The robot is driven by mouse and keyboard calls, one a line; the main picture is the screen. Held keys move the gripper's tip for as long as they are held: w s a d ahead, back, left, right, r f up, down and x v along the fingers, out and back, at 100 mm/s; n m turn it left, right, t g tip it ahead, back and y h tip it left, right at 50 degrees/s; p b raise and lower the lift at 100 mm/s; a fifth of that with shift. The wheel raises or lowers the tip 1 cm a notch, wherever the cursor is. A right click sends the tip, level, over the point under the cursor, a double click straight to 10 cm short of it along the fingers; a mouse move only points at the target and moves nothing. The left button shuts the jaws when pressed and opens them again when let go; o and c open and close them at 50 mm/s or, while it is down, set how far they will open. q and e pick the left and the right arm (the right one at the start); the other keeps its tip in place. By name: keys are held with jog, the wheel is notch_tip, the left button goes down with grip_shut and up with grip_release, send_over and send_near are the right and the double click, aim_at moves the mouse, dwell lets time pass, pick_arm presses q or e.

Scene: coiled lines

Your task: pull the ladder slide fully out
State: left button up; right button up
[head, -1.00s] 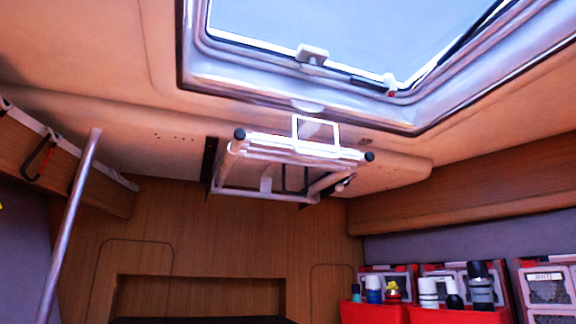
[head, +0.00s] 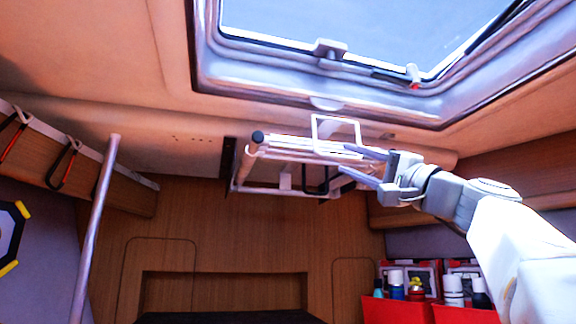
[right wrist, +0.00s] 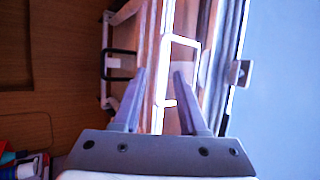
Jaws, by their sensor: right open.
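The ladder slide (head: 262,155) is a white folded frame with dark end caps, mounted under the ceiling below the hatch. A white loop handle (head: 314,130) stands up from its front edge. My right gripper (head: 348,163) is open at the right part of the ladder's front, and its fingers cover the ladder's right end. In the right wrist view the ladder (right wrist: 152,60) runs up between the open fingers (right wrist: 158,74), and the white loop (right wrist: 198,62) shows beyond them. I cannot tell whether the fingers touch it. My left gripper is not in view.
The hatch frame (head: 290,88) lies above the ladder. A metal pole (head: 95,230) stands at the left, beside a wooden ledge with hooks (head: 66,165). Red bins (head: 395,311) with bottles stand at the lower right. The space in front of the wooden wall looks free.

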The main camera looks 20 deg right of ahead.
aim_at(327, 151)
jog(key=p+x, duration=0.3)
jog(key=x, duration=0.3)
jog(key=shift+r+p, duration=0.3)
jog(key=shift+p, duration=0.05)
jog(key=shift+w+a+r+p, duration=0.15)
jog(key=shift+w+a+p, duration=0.15)
jog(key=shift+w, duration=0.2)
grip_shut()
jog(key=shift+w+d+f, duration=0.1)
jog(key=shift+d+f, duration=0.05)
jog(key=shift+f, duration=0.15)
dwell(0.4)
